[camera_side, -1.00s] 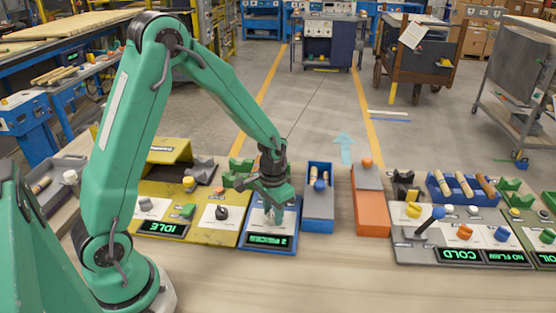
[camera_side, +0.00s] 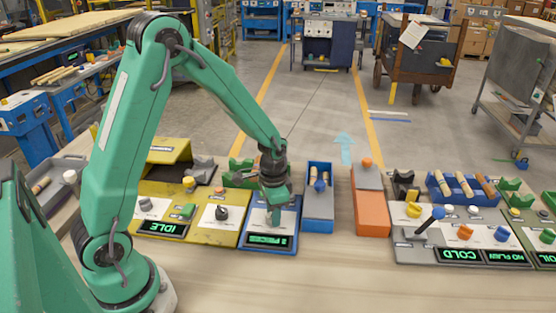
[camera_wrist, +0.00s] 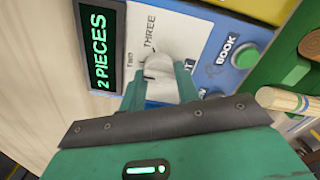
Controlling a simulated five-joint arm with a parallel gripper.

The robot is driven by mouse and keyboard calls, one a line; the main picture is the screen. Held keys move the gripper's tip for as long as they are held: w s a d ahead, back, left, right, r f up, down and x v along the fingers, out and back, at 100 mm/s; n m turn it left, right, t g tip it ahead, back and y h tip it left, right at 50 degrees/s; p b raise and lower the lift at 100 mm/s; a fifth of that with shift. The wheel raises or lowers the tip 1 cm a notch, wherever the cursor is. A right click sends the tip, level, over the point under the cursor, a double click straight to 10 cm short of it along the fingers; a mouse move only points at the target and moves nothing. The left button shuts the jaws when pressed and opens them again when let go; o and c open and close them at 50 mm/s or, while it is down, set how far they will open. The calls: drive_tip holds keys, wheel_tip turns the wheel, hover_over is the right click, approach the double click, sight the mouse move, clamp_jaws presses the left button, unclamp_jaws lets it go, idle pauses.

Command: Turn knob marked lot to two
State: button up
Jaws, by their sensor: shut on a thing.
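The lot knob (camera_wrist: 158,66) is a pale grey knob on a blue-edged white panel (camera_wrist: 190,25) in the wrist view. The words TWO and THREE are printed beside it; no LOT mark is readable. My gripper (camera_wrist: 160,82) is shut on the knob, with its green fingers on either side. Which word the knob points at I cannot tell. The panel's display (camera_wrist: 100,45) reads 2 PIECES. In the side view my gripper (camera_side: 275,214) reaches down onto the blue-edged panel (camera_side: 255,232), hiding the knob.
A green BOOK button (camera_wrist: 244,56) sits on the same panel. A yellow panel (camera_side: 190,225) with an IDLE display stands to the left in the side view. A blue box with turned pieces (camera_side: 319,210) and an orange box (camera_side: 371,212) stand close on the right.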

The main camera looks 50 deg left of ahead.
drive_tip(key=o, duration=1)
drive_tip(key=shift+r, duration=0.1)
drive_tip(key=shift+r, duration=3.85)
drive_tip(key=shift+r, duration=0.15)
drive_tip(key=shift+s+r, duration=0.15)
drive_tip(key=shift+r, duration=0.05)
drive_tip(key=s+d+r+n+t, duration=0.1)
drive_tip(key=s+r+t, duration=0.1)
drive_tip(key=s+r, duration=0.2)
drive_tip(key=s+r+n+t, duration=0.1)
drive_tip(key=s+r, duration=0.4)
drive_tip(key=s, duration=0.1)
drive_tip(key=s+d+r+n+t, duration=0.1)
drive_tip(key=s+r+t, duration=0.1)
drive_tip(key=s+r, duration=0.3)
drive_tip(key=shift+s+d+r+n+t, duration=0.2)
drive_tip(key=shift+s+d+n+t, duration=0.1)
drive_tip(key=shift+s+n, duration=0.1)
